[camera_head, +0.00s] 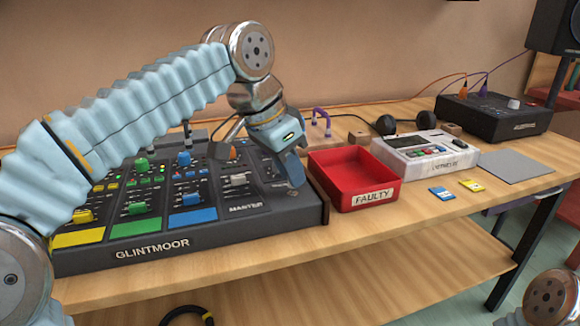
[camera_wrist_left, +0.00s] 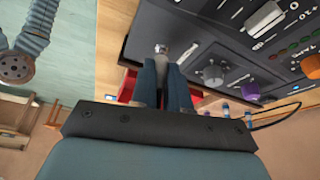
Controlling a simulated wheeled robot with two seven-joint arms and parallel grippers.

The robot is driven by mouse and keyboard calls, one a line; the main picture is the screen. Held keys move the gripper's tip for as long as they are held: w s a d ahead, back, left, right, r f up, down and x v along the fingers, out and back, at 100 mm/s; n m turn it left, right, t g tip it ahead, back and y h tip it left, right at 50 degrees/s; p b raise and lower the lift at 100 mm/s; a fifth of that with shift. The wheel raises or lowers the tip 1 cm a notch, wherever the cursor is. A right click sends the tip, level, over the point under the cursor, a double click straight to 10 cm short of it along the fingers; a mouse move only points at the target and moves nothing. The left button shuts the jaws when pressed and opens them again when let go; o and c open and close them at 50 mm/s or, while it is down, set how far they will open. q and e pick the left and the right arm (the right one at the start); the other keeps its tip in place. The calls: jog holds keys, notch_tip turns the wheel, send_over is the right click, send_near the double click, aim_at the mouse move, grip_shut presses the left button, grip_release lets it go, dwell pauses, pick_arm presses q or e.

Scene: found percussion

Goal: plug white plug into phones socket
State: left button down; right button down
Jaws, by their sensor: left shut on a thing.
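My left gripper (camera_head: 293,170) is over the right end of the dark GLINTMOOR mixer (camera_head: 220,232), pointing down near its front right corner. In the left wrist view, its two dark fingers (camera_wrist_left: 165,80) are shut on a small pale, silvery piece, which I take as the white plug (camera_wrist_left: 162,50). The fingers hide most of it. The mixer (camera_wrist_left: 225,30) fills the upper right of that view, with its edge close to the held piece. I cannot make out the phones socket in either view. My right gripper is not in view.
A red FAULTY tray (camera_head: 353,198) stands just right of the mixer. Beyond it are a white device (camera_head: 425,155), blue (camera_head: 441,193) and yellow (camera_head: 472,185) cards, a grey pad (camera_head: 515,166) and a black box (camera_head: 490,115). The wooden table's front strip (camera_head: 370,235) is bare.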

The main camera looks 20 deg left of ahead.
pick_arm(q)
jog(key=shift+f+b, duration=0.45)
jog(key=shift+f, duration=0.25)
jog(key=c, duration=1)
grip_release()
jog(key=shift+c, duration=0.2)
jog(key=shift+r, duration=0.1)
jog(key=shift+r, duration=0.15)
jog(key=p+v, duration=0.4)
jog(key=v, duration=0.9)
jog(key=shift+r, duration=0.2)
jog(key=shift+s+a, duration=0.1)
